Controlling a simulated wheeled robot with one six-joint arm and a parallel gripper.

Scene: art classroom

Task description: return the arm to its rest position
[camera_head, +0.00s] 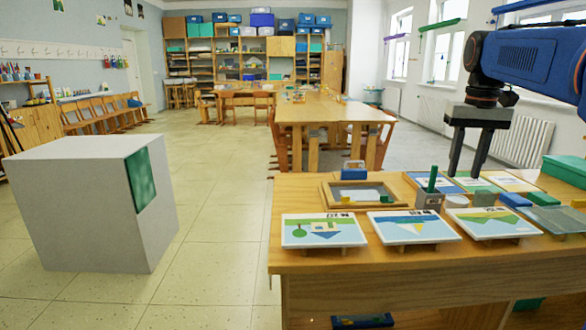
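My blue and black arm (528,57) reaches in from the upper right edge. Its dark gripper (465,172) points down over the right part of the wooden table (400,262). The two fingers are apart, with a gap between them and nothing held. The fingertips appear above or in front of the flat picture cards at the back of the table; I cannot tell the exact height. The rest of the arm and its base lie outside the view.
Three picture cards stand along the table's front, including the left one (323,231). Behind them are a wooden tray (332,199), a grey holder (430,201) with a green item, and small blocks. A white box (85,205) stands left; floor between is clear.

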